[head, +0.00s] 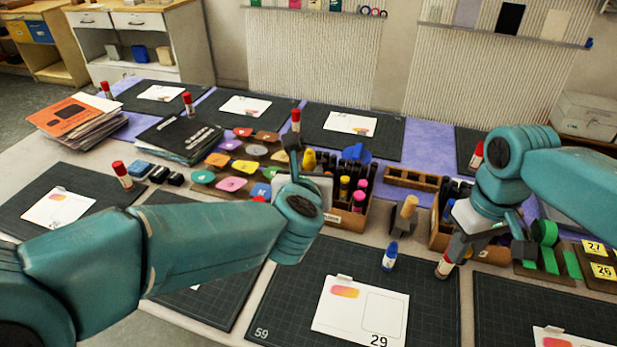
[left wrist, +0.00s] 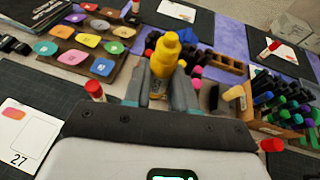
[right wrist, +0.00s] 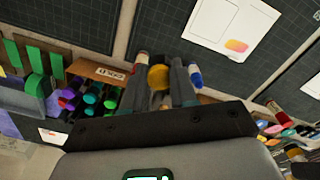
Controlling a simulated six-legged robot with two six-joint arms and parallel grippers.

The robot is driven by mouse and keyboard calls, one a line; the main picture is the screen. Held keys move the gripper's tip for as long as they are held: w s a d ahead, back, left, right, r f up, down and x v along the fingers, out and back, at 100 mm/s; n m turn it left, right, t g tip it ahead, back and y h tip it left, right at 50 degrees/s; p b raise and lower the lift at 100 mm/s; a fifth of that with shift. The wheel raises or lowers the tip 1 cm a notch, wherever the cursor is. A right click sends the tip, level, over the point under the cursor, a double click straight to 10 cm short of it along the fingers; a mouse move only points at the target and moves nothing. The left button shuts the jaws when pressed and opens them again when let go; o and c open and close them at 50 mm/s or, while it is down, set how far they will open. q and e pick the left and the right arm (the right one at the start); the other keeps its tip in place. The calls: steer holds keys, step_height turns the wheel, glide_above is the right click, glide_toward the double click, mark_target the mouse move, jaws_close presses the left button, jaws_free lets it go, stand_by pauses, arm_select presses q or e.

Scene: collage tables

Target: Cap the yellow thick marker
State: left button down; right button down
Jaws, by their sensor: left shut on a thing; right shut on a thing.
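The yellow thick marker (left wrist: 163,58) stands upright between the fingers of my left gripper (left wrist: 163,82), which is shut on it. Its narrower yellow end points up; in the head view its yellow top (head: 309,158) shows above my left gripper (head: 301,168), over the collage table. My right gripper (right wrist: 160,75) is shut on a round yellow piece (right wrist: 158,77), seemingly the marker's cap. In the head view my right gripper (head: 450,252) is low at the right and its fingers hide that piece. The two grippers are well apart.
A wooden-handled stamp (head: 405,215), a blue glue stick (head: 390,257) and a red-white glue stick (head: 445,266) stand near my right gripper. A marker box (head: 345,217) is beside my left gripper. A cutting mat with card 29 (head: 360,310) lies in front.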

stand_by(0.5)
